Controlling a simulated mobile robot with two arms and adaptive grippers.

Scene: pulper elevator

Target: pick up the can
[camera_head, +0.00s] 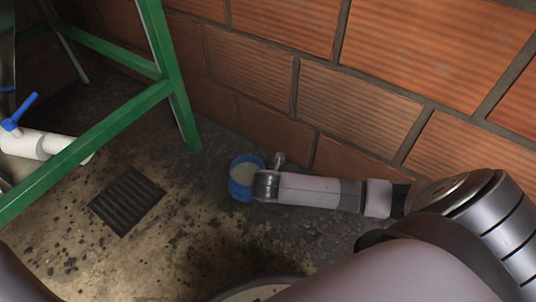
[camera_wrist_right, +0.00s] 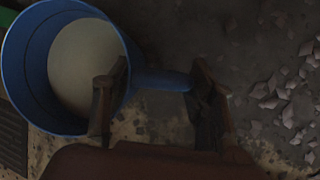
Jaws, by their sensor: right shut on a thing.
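The can (camera_head: 238,190) is blue and open-topped, with a pale inside, and stands on the floor near the brick wall. In the right wrist view the can (camera_wrist_right: 28,72) fills the upper left, with its pale inside facing me. A blue handle-like part (camera_wrist_right: 162,80) reaches from it between my right gripper's fingers (camera_wrist_right: 155,98). In the head view my right gripper (camera_head: 270,176) is at the can's right side, shut on it. The gripper partly hides that side of the can. My left gripper is not in view.
A brick wall (camera_head: 350,105) rises close behind the can. A green metal frame (camera_head: 172,85) stands to the left, with a white pipe and blue valve handle (camera_head: 28,108) beside it. A dark floor grate (camera_head: 127,200) lies left of the can. Pale debris (camera_wrist_right: 290,95) lies on the floor.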

